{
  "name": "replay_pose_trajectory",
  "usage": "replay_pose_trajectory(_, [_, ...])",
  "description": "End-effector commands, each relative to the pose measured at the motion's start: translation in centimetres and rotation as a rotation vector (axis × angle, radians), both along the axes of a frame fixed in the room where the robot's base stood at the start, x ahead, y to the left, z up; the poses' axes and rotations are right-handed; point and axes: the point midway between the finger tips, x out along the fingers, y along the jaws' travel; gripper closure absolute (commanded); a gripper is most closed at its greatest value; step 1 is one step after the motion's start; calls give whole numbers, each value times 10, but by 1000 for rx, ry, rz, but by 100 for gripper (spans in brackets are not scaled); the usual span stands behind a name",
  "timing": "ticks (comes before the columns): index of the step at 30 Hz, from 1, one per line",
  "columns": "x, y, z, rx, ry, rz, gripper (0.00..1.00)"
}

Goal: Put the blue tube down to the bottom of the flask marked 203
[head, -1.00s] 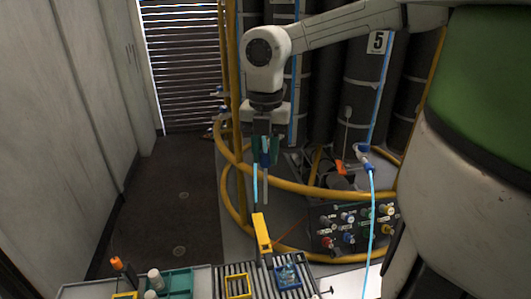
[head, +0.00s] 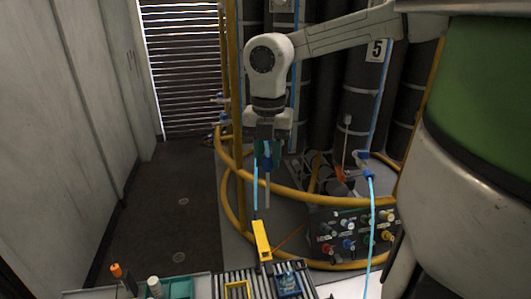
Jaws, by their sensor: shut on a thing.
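My gripper (head: 267,150) has teal fingers and points down in the middle of the head view. It is shut on a blue piece (head: 267,163) with a thin grey rod (head: 267,192) hanging upright below it. A thin light-blue strand (head: 255,188) runs down beside the rod toward a yellow piece; I cannot tell whether it joins the held piece. Another light-blue tube (head: 371,225) hangs at the right from a blue-and-white fitting (head: 363,158). I cannot read the number 203 anywhere, so I cannot tell which vessel is that flask.
Below are a yellow piece (head: 261,240), a slatted rack (head: 256,278), a blue tray (head: 287,283), a teal box (head: 180,287) and a control panel (head: 350,228). Open floor lies left.

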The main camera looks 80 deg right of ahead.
Motion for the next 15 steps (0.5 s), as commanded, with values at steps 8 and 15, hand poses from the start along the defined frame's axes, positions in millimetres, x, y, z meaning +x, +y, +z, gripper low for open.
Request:
replay_pose_trajectory(8, [-27, -42, -129, 6, -17, -15, 97])
replay_pose_trajectory(15, [-52, -62, -237, 5, -10, -11, 97])
